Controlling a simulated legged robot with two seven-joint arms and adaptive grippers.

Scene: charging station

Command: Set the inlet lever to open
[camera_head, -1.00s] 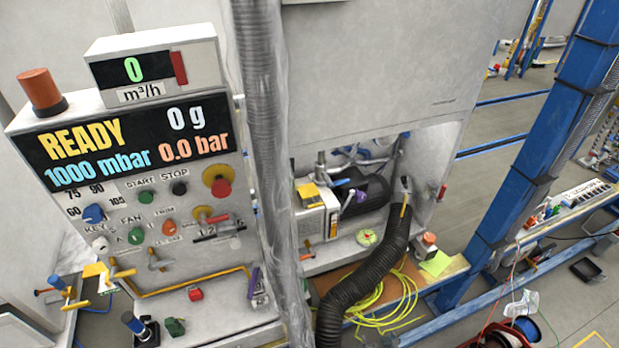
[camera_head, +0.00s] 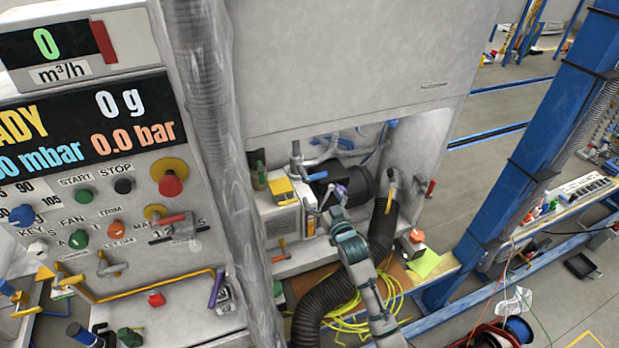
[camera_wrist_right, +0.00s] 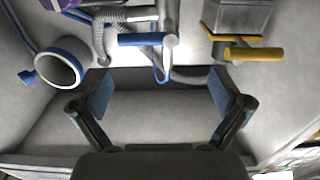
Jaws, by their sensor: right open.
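No label in view names the inlet lever. In the recess of the machine, a lever with a blue handle (camera_head: 317,176) sits on pipework near a black cylinder. My right gripper (camera_head: 332,198) is in front of this recess, open and empty, with its arm coming up from below. In the right wrist view, my open fingers (camera_wrist_right: 160,90) are spread with nothing between them. Beyond them are a blue handle (camera_wrist_right: 140,39) on a grey pipe and a yellow handle (camera_wrist_right: 255,54) to its right. Neither is touched. My left gripper is not in view.
A black corrugated hose (camera_head: 330,300) curves close beside my right arm. A grey vertical duct (camera_head: 215,140) stands left of the recess. The control panel (camera_head: 190,262) is further left. A red-handled lever (camera_head: 431,188) is on the recess's right edge. A blue post (camera_head: 530,150) stands to the right.

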